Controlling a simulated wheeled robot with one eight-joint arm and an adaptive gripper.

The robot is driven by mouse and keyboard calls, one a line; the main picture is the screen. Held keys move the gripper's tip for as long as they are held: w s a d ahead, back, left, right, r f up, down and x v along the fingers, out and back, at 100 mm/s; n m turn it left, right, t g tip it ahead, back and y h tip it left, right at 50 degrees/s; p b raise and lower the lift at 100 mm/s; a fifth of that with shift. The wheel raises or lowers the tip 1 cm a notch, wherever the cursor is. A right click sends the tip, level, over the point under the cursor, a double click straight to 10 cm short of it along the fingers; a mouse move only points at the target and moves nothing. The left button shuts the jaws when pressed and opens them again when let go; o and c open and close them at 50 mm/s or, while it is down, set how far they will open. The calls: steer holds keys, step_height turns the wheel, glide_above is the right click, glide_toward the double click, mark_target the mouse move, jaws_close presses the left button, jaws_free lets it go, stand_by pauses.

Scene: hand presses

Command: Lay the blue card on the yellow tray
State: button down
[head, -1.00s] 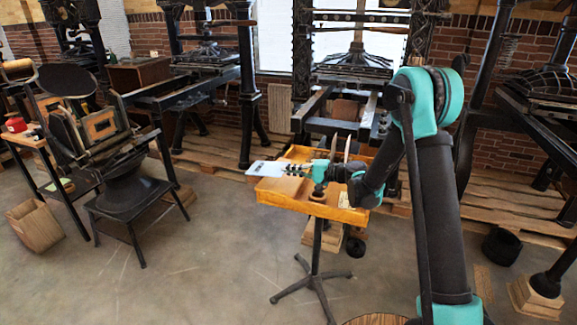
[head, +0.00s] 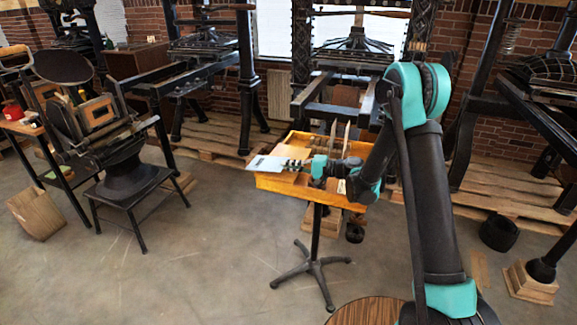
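My gripper (head: 296,165) is shut on a pale whitish-blue card (head: 266,163), which sticks out flat to the left of the fingers. The only tray-like thing of a yellow colour is an orange-yellow wooden tray (head: 283,190) on a dark stand. The card and fingers appear over the left part of this tray. The card's left end reaches just past the tray's left edge in the picture. I cannot tell how high the card is above the tray. My gripper and arm hide part of the tray's middle and right side.
Thin upright pieces (head: 346,139) rise at the tray's back. A large dark hand press (head: 350,62) stands behind it. A small press (head: 110,135) is at left. A round brown wooden top (head: 362,312) is at the bottom edge. The floor left of the stand is clear.

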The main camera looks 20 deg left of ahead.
steer(key=c, duration=1.6)
jaws_free()
steer(key=shift+c, duration=0.2)
steer(key=shift+o, duration=0.2)
steer(key=shift+f, duration=0.3)
